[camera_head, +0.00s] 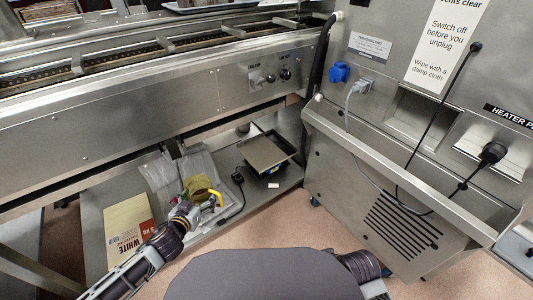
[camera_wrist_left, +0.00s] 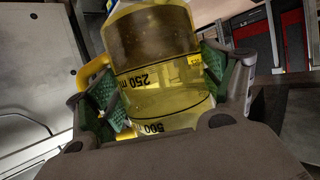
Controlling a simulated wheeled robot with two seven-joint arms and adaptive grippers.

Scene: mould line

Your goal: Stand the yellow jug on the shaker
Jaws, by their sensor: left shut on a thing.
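The yellow jug (camera_head: 203,184) is in the head view above the left part of the low steel shelf. In the left wrist view the jug (camera_wrist_left: 155,75) is see-through, with 250 ml and 500 ml marks and a yellow handle at its left. My left gripper (camera_head: 194,203) is shut on the jug, its green pads (camera_wrist_left: 125,95) on both sides of the body. The gripper hides part of the jug in the head view. The shaker (camera_head: 265,154), a flat grey plate on a dark body with some blue, stands on the shelf to the right, apart from the jug. Its top looks bare.
A carton marked WHITE (camera_head: 128,230) lies on the shelf at the left, near clear plastic bags (camera_head: 160,175). A black cable and plug (camera_head: 238,178) lie between the jug and shaker. The steel conveyor (camera_head: 150,95) overhangs the shelf's back. A steel heater cabinet (camera_head: 385,205) stands at right.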

